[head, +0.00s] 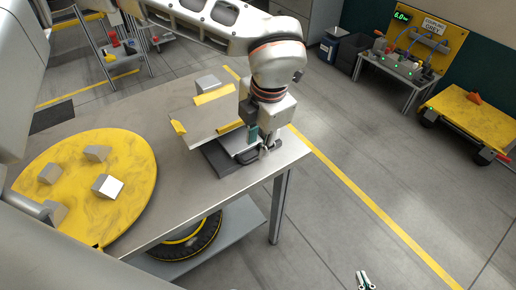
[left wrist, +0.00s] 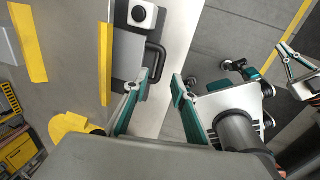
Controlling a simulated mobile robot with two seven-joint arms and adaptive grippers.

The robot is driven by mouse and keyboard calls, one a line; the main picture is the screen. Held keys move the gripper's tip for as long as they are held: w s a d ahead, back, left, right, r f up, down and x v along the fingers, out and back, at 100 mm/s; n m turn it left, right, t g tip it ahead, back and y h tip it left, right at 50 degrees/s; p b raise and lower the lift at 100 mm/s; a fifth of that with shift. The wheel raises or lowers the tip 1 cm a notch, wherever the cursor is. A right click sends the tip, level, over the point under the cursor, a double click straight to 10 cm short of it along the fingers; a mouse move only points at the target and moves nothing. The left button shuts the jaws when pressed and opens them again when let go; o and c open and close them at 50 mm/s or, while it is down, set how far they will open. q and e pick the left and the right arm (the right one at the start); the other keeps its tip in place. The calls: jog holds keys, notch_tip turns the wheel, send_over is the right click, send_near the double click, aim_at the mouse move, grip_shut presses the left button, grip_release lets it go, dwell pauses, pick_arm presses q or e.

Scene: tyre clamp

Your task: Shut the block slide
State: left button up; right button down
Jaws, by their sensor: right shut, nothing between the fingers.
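The block slide (head: 217,160) is a low dark grey unit at the right end of the table, below an upright grey panel (head: 205,120) with yellow edges. In the left wrist view its dark plate (left wrist: 125,52) carries a black bar handle (left wrist: 156,62) and a white block with a round top (left wrist: 142,14). My left gripper (head: 258,146) is over the slide's right side. In the left wrist view its fingers (left wrist: 162,86) are apart and empty, the left fingertip close to the handle; contact cannot be told. My right gripper (head: 366,281) is shut and empty, away from the table.
A yellow disc (head: 125,160) with several grey blocks lies on the table's (head: 165,107) left part. A tyre (head: 190,240) sits on the shelf below. A yellow-topped cart (head: 470,115) and a test bench (head: 400,75) stand at the right back. Floor right of the table is free.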

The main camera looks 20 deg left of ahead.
aim_at(256, 157)
pick_arm(q)
jog(key=f, duration=0.5)
jog(key=shift+w+a, duration=0.3)
jog(key=shift+a, duration=0.05)
jog(key=shift+w+r, duration=0.1)
grip_shut()
